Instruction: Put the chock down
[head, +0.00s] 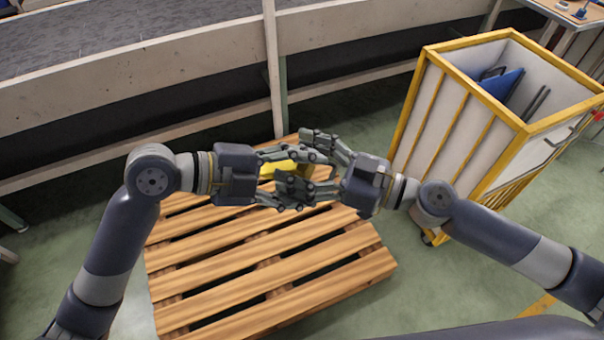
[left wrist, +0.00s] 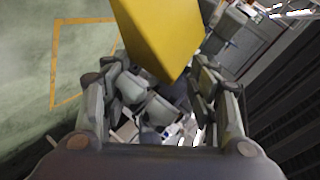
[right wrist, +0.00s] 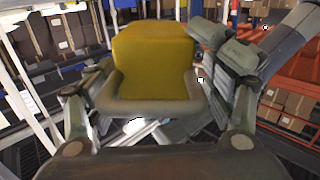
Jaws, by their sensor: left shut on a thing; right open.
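The chock is a yellow block (head: 279,168), partly hidden between my two grippers above the wooden pallet in the head view. My left gripper (head: 310,178) comes in from the left and is shut on it. In the left wrist view the chock (left wrist: 163,38) fills the top middle, between the fingers. My right gripper (head: 312,166) faces it from the right, open, with its fingers close to the left gripper's fingers. In the right wrist view the chock (right wrist: 153,65) shows large beyond a grey finger part. Whether the right fingers touch it, I cannot tell.
A wooden slatted pallet (head: 262,247) lies on the green floor below my grippers, its near part bare. A white and yellow cart (head: 449,120) holding a blue item stands at the right. The conveyor's pale side rail (head: 130,62) runs across the back.

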